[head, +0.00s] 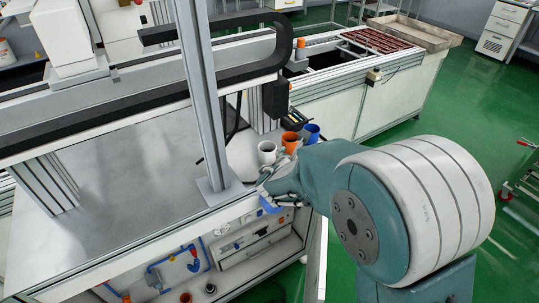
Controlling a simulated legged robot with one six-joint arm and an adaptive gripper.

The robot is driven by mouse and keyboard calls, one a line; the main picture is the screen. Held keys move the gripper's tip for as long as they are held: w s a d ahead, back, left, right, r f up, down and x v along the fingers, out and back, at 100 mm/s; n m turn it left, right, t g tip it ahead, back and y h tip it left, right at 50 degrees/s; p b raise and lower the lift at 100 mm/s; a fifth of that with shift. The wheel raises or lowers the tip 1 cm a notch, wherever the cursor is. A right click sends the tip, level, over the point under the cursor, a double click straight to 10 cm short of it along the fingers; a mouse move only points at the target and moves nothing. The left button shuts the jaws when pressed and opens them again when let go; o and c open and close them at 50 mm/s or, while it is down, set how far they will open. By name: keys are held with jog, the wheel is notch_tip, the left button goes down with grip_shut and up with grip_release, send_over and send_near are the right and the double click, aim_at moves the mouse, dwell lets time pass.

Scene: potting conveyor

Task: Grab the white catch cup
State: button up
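The white catch cup (267,151) stands upright near the edge of the white bench corner, just right of the metal post. My gripper (265,182) is low and just in front of the cup, near the bench edge. My arm comes in from the right. The fingers are small and partly hidden by my own wrist, so I cannot tell whether they are open or touch the cup.
An orange cup (290,142) and a blue cup (311,132) stand in a row right of the white cup. A metal post (207,110) rises close on the left. A dark box (276,98) hangs above. A clear metal tabletop (130,185) lies left.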

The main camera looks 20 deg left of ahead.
aim_at(266, 158)
jog(key=w+a+f+n+y, duration=0.1)
jog(key=a+f+n, duration=0.1)
jog(key=a, duration=0.1)
jog(key=a+f+n+y, duration=0.1)
jog(key=a+f+n, duration=0.1)
jog(key=a+f, duration=0.1)
jog(key=w+a+f+n+y, duration=0.1)
jog(key=a+f, duration=0.1)
jog(key=a, duration=0.1)
jog(key=shift+w+a+f+n, duration=0.2)
jog(key=shift+w+a+n, duration=0.1)
jog(key=shift+a+n, duration=0.1)
jog(key=shift+x, duration=3.1)
jog(key=c, duration=0.9)
